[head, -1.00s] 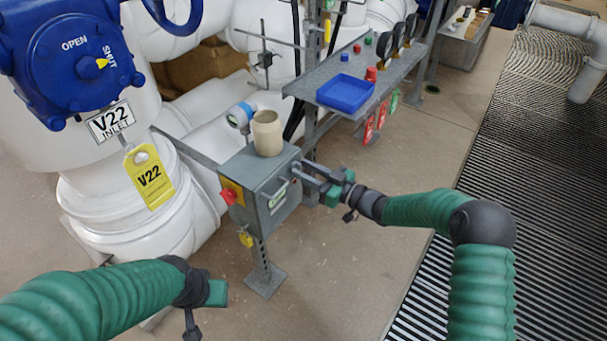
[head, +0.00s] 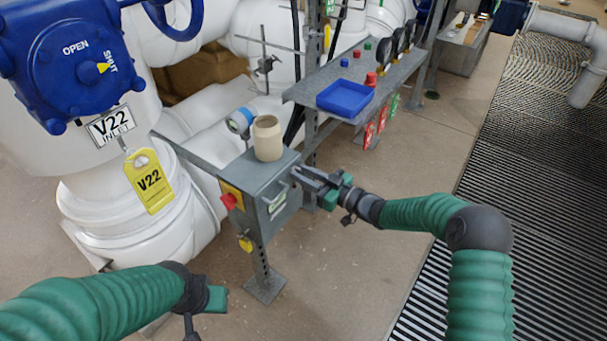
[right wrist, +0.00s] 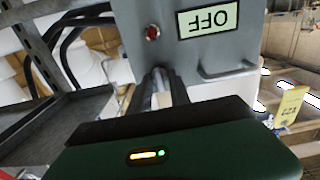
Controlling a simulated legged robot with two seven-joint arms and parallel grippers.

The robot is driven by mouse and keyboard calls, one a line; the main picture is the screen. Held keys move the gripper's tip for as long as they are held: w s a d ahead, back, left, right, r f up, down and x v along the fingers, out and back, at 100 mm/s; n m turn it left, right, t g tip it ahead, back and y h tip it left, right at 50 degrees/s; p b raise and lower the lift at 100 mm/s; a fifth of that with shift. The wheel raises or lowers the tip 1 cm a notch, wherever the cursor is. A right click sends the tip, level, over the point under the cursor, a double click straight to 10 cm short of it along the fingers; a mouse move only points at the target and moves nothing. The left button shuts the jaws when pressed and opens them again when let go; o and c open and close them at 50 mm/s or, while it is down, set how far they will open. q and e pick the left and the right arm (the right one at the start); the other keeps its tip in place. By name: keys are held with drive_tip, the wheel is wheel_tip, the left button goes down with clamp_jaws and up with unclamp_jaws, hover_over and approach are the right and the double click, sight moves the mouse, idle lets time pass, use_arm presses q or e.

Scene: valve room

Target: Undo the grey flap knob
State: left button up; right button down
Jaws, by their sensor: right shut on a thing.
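The grey box (head: 262,195) stands on a post in the middle of the head view. My right gripper (head: 303,177) is at the box's right side, its fingers close together against it. In the right wrist view the fingers (right wrist: 163,88) are shut on a small pale piece at the box's lower edge, which I take for the flap knob; the fingers hide most of it. An upside-down OFF label (right wrist: 207,20) and a handle (right wrist: 228,72) show on the box face. My left gripper (head: 215,299) is low at the left, away from the box; its jaws are unclear.
A beige cup (head: 267,138) stands on the box. A red knob (head: 229,201) and a yellow padlock (head: 245,243) are on its left side. A shelf (head: 385,85) with a blue tray (head: 345,95) is behind. The floor right of the box is clear.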

drive_tip(key=n, duration=0.5)
drive_tip(key=shift+b, duration=0.4)
drive_tip(key=n+b, duration=0.2)
drive_tip(key=n, duration=0.3)
drive_tip(key=n+b, duration=0.3)
drive_tip(key=n, duration=0.3)
drive_tip(key=shift+s+a+f, duration=0.15)
drive_tip(key=shift+f, duration=0.05)
